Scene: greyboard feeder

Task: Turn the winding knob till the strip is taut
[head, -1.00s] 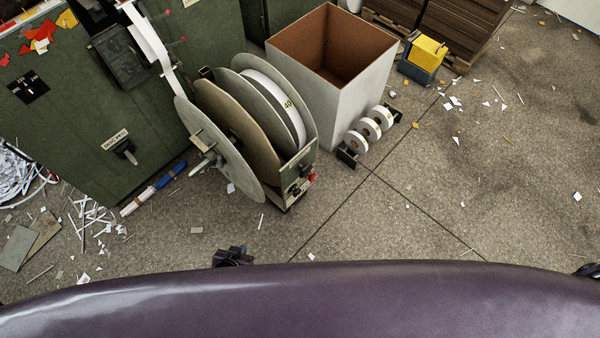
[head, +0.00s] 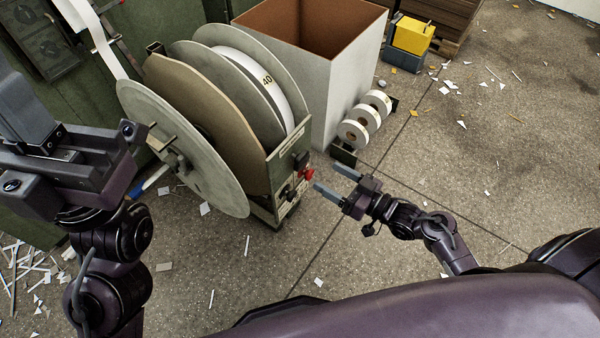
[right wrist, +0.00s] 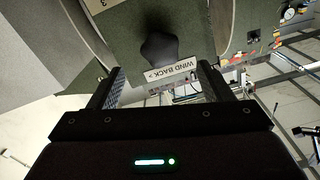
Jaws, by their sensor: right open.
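The reel stand (head: 277,172) holds a large reel with grey-green discs. Its front panel carries a black knob (head: 301,160) and a red knob (head: 308,174). The right wrist view shows a black knob (right wrist: 159,50) above a "WIND BACK" label (right wrist: 171,72). My right gripper (head: 333,182) is open and empty, its fingers pointing at this panel from the right, apart from it. In the wrist view the knob lies ahead, between the finger lines. The white strip (head: 97,38) runs up from behind the reel at upper left. My left gripper (head: 22,105) is at the left edge; its jaw gap is unclear.
A grey bin with brown inside (head: 345,75) stands behind the reel. A rack of small white rolls (head: 354,133) is beside it, near my right gripper. A yellow and grey box (head: 411,38) is further back. Floor at right is clear apart from paper scraps.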

